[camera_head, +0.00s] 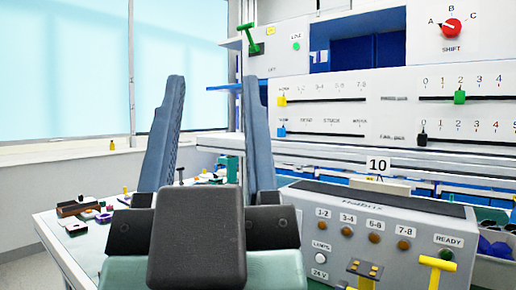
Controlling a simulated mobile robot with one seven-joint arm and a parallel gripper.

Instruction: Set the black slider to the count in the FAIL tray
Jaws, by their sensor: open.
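The black slider (422,139) sits on the lower right scale of the white panel, at the left end by the 0 mark. That scale runs past 4 to the right picture edge. My gripper (213,80) stands in the left half of the picture, pointing up and forward, with its two blue-grey fingers wide apart and nothing between them. It is well to the left of the black slider and does not touch it. I cannot make out a tray labelled FAIL. Grey bins (476,262) show at the lower right, some with dark blue items, but no label is readable.
A green slider (459,97) sits at 2 above the black one. Yellow (282,101) and blue (282,132) sliders are further left. A red rotary knob (452,28) is at top right. A grey control box (375,232) stands below; small parts litter the left table.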

